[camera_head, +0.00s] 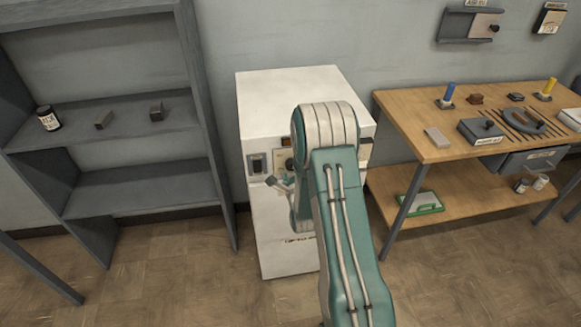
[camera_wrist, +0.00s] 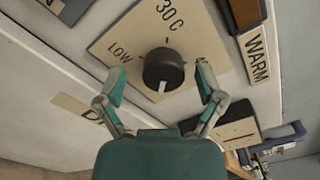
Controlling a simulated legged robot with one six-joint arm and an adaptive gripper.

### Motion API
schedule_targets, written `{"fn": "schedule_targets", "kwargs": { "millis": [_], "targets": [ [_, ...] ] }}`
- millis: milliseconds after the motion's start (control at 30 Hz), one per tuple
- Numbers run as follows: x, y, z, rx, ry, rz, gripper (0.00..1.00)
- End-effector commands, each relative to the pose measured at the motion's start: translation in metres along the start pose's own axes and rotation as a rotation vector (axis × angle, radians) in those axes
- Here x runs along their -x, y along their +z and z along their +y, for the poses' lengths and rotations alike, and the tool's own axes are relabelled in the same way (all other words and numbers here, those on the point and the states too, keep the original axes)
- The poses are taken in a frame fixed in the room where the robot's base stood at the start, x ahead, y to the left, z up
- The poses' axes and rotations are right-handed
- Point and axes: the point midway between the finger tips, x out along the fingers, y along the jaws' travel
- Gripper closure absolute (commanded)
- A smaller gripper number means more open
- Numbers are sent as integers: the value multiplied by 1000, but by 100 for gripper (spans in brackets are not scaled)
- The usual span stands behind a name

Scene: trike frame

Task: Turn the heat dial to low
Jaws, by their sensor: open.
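The heat dial (camera_wrist: 164,70) is a round black knob on a beige plate (camera_wrist: 125,38) in the wrist view. Its white pointer mark faces the bottom of the picture. The word LOW is printed to its upper left and 30 C above it. My gripper (camera_wrist: 162,84) is open, with one teal-and-grey finger on each side of the dial. I cannot tell whether either finger touches it. In the head view the dial sits on the front of the white cabinet (camera_head: 265,105) and is mostly hidden by my arm.
A WARM label (camera_wrist: 256,57) is right of the dial. Grey shelves (camera_head: 140,188) stand left of the cabinet, and a wooden workbench (camera_head: 420,145) with tools stands close on its right. The floor in front is clear apart from my arm above it.

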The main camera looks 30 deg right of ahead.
Motion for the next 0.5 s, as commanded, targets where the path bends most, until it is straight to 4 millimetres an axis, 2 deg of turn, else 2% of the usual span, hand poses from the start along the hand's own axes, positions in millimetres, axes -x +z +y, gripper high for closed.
{"fn": "schedule_targets", "kwargs": {
  "millis": [100,367,400,467,500],
  "targets": [
    [-7,0,0,0,0,0,13],
    [-8,0,0,0,1,1,13],
    [-8,0,0,0,1,1,30],
    [-8,0,0,0,0,0,57],
    [-8,0,0,0,1,0,75]
  ]
}}
